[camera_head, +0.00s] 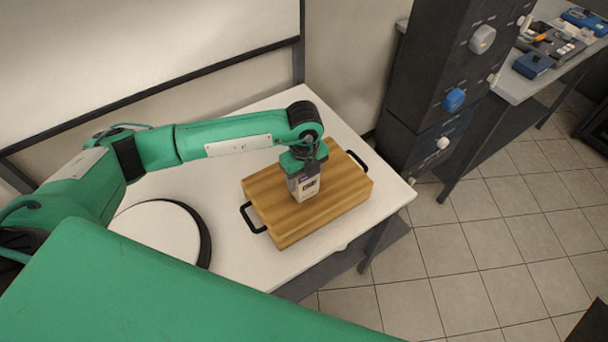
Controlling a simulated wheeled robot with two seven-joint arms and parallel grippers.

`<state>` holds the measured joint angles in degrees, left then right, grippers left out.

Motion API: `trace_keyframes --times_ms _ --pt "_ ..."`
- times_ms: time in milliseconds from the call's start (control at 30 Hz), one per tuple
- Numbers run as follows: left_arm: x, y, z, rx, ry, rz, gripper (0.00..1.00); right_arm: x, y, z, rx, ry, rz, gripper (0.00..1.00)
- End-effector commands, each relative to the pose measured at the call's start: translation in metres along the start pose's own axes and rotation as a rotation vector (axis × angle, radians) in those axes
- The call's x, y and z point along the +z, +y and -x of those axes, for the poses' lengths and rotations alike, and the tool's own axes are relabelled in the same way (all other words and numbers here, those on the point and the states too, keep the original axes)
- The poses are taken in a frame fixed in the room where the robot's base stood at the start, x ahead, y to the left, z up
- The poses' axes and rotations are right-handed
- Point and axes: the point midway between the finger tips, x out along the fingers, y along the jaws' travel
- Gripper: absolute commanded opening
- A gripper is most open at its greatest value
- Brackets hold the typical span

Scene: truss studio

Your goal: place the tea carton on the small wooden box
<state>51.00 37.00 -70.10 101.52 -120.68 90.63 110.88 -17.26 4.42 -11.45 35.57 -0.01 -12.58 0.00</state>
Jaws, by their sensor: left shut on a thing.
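The small wooden box (335,205) is a striped brown block with a black handle at each end, lying on the white table. The tea carton (307,188) is small and whitish with a dark label. It is upright over the middle of the box's top. My left gripper (304,170) points down and is shut on the carton's upper part, which it partly hides. I cannot tell whether the carton's bottom touches the box or hangs just above it. My right gripper is not in view.
The white table (240,265) has clear room around the box. A round white disc with a black rim (160,232) lies at its left. A dark cabinet (440,80) stands beyond the right end. A grey bench (530,80) with tools is farther right.

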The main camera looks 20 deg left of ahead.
Motion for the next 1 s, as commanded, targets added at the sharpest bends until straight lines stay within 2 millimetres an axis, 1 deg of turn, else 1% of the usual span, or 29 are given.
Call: trace_keyframes --times_ms 33,100,267,400,433,500,533,833,900,967,1000 --pt "0.0 0.0 -0.004 0.0 0.001 0.001 0.35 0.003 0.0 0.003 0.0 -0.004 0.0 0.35" --pt "0.0 0.0 -0.007 -0.002 0.0 0.001 0.35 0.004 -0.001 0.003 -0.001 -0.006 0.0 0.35" --pt "0.0 0.0 -0.007 -0.002 0.0 0.0 0.35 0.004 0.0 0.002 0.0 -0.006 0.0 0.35" --pt "0.0 0.0 -0.011 -0.002 0.0 0.0 0.35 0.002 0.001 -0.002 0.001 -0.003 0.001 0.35" --pt "0.0 0.0 -0.01 -0.002 0.0 0.001 0.63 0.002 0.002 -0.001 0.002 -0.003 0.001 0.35" --pt "0.0 0.0 -0.009 -0.001 0.0 0.001 0.77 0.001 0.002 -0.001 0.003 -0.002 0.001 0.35" --pt "0.0 0.0 -0.009 -0.001 0.0 0.001 0.81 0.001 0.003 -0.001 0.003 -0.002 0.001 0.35" --pt "0.0 0.0 -0.008 -0.001 0.0 0.001 0.81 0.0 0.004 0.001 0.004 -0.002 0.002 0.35" --pt "0.0 0.0 -0.004 -0.001 -0.001 0.0 0.81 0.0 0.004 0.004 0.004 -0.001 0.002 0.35" --pt "0.001 -0.001 0.0 -0.004 -0.001 0.0 0.81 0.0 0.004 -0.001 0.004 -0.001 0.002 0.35" --pt "0.001 -0.001 0.006 -0.004 -0.002 0.0 0.81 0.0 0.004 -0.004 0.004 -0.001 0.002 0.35"
